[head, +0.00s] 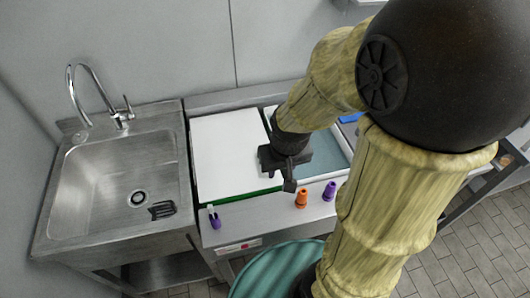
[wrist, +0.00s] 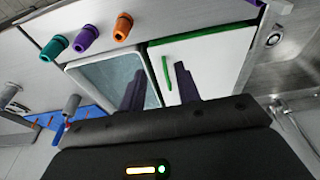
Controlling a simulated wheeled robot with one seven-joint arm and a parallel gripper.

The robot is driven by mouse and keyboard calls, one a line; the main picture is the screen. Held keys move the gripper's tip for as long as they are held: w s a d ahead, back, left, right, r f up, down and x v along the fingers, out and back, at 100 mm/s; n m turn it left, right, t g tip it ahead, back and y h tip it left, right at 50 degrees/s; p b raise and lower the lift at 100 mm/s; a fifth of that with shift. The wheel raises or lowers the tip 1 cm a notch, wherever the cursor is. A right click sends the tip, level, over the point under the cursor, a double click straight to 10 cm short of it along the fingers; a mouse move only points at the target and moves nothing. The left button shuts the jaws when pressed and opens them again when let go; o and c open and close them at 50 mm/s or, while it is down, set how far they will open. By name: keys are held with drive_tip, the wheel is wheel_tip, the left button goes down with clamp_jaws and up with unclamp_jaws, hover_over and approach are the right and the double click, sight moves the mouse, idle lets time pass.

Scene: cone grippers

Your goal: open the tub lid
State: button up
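A flat white panel with a green front edge (head: 228,150) lies over the left part of the counter; it looks like a tub lid, but I cannot be sure. It also shows in the wrist view (wrist: 205,60), with a green strip along its side. Beside it is a pale-rimmed tub with a grey-blue surface (head: 332,150), also in the wrist view (wrist: 92,78); I cannot tell if that surface is a cover or its inside. My gripper (head: 289,172) is over the border between the two. In the wrist view my gripper's fingers (wrist: 160,86) are apart with nothing between them.
An orange cone (head: 301,198) and a purple cone (head: 329,191) stand on the front ledge. A purple clip-like piece (head: 214,217) is further left. A teal cone (wrist: 55,47) shows in the wrist view. A metal sink (head: 120,185) is left; a teal round bin (head: 262,275) is in front.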

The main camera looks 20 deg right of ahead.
drive_tip(key=w+a+r+g+h+p, duration=0.1)
drive_tip(key=w+r+p, duration=0.1)
drive_tip(key=w+p, duration=0.4)
drive_tip(key=w+a+r+g+h+p, duration=0.1)
drive_tip(key=w+a+r+p, duration=0.1)
drive_tip(key=w+p, duration=0.4)
drive_tip(key=shift+w+a+r, duration=0.25)
drive_tip(key=shift+w+r, duration=0.45)
drive_tip(key=shift+w, duration=0.4)
drive_tip(key=shift+f, duration=0.1)
drive_tip(key=d+f+p, duration=0.1)
drive_tip(key=f, duration=0.4)
drive_tip(key=d+f+p, duration=0.1)
drive_tip(key=f+p, duration=0.1)
drive_tip(key=f, duration=0.4)
drive_tip(key=d+f+p, duration=0.1)
drive_tip(key=f, duration=0.5)
drive_tip(key=shift+d, duration=0.2)
drive_tip(key=shift+r, duration=0.1)
drive_tip(key=shift+c, duration=0.2)
clamp_jaws()
